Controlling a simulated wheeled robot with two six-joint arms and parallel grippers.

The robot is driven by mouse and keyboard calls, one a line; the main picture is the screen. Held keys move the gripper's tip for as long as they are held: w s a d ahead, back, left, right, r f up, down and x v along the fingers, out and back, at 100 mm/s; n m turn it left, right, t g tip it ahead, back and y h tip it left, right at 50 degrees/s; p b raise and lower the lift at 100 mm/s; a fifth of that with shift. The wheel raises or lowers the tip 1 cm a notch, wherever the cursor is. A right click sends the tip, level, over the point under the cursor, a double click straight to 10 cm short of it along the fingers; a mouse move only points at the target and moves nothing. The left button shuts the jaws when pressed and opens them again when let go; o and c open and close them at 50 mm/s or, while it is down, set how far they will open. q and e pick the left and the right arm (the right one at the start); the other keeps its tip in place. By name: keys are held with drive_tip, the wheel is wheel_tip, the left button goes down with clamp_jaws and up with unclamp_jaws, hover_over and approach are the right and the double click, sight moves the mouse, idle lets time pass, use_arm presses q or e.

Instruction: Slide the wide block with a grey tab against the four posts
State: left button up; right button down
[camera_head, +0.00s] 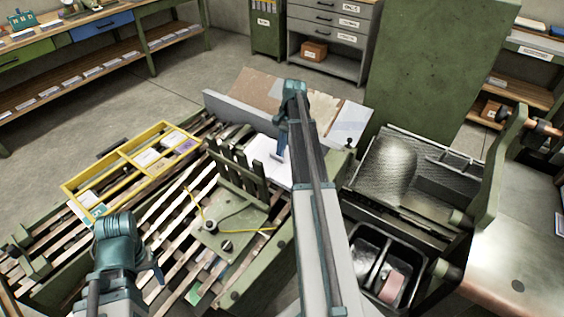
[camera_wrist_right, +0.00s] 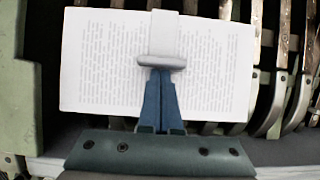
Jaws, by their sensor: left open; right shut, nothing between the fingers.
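The wide block (camera_head: 262,147) is a white stack of printed pages lying flat. In the right wrist view the block (camera_wrist_right: 95,65) fills the upper middle, with a pale grey upright tab (camera_wrist_right: 161,63) near its centre. My right gripper (camera_wrist_right: 160,78) is shut and empty, its tips at the tab's near side, seemingly touching it. In the head view my right gripper (camera_head: 280,155) is over the block, partly hidden by my arm. The green posts (camera_head: 240,168) stand just left of the block; I cannot tell whether they touch. My left gripper (camera_head: 155,277) is open, low at left.
A yellow divided tray (camera_head: 82,184) lies on the slatted bench at left. A green plate (camera_head: 232,226) with knobs and yellow wire is in front of the posts. A dark two-part bin (camera_head: 370,237) and a metal mesh tray (camera_head: 410,185) are at right.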

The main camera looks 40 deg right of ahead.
drive_tip(key=shift+f, duration=0.1)
idle(0.4)
drive_tip(key=shift+w+d, duration=0.25)
drive_tip(key=shift+d, duration=0.6)
drive_tip(key=shift+r+p, duration=0.55)
drive_tip(key=shift+p, duration=0.15)
drive_tip(key=r+p, duration=0.3)
drive_tip(key=a+r+p, duration=0.1)
drive_tip(key=r+p, duration=0.2)
drive_tip(key=shift+s+a, duration=0.15)
